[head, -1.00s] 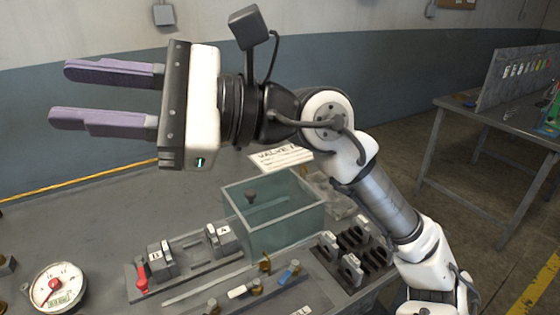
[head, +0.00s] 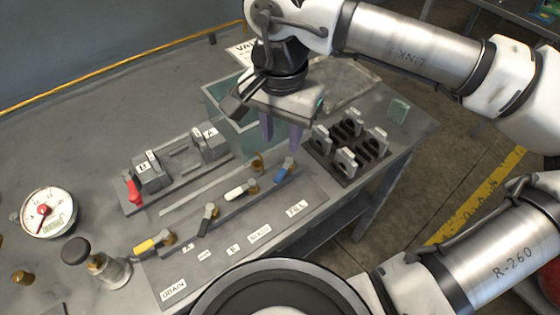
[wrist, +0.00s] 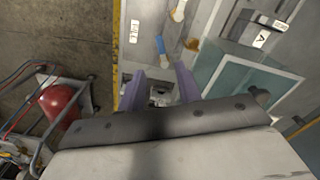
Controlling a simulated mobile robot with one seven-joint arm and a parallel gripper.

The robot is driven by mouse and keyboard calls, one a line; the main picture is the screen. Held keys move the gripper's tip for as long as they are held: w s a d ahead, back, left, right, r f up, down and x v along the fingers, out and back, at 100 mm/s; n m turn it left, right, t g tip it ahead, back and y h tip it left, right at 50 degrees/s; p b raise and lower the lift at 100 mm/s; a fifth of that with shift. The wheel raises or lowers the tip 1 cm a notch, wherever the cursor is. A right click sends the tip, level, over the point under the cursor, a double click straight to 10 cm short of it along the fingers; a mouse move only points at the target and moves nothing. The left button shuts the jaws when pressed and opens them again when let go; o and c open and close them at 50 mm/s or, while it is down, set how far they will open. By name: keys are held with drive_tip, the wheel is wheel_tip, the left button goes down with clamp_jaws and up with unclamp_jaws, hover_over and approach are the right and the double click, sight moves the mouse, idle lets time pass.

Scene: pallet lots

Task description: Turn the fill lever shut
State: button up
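The lever with the blue handle (head: 284,170) is the one nearest the FILL label (head: 297,209), at the right end of the valve row. Its handle slants across the pipe line. In the wrist view the blue handle (wrist: 160,45) shows just beyond the fingertips, with the FILL label (wrist: 134,30) beside it. My gripper (head: 281,138) points down over the bench, just behind the blue handle in the head view. Its two purple fingers are apart with nothing held between them. In the wrist view my gripper (wrist: 160,76) is open, and I see no contact with the lever.
White (head: 237,192), black (head: 208,218) and yellow (head: 146,246) levers continue left along the row. A glass tank (head: 226,108) stands behind my gripper. A black rack with grey-handled pieces (head: 345,160) is close on the right. A red-lever block (head: 133,190) and gauge (head: 48,212) lie left.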

sight(280, 173)
wheel_tip(280, 173, down, 10)
drive_tip(key=shift+r+p, duration=0.25)
drive_tip(key=shift+p, duration=0.05)
drive_tip(key=shift+c, duration=0.4)
clamp_jaws()
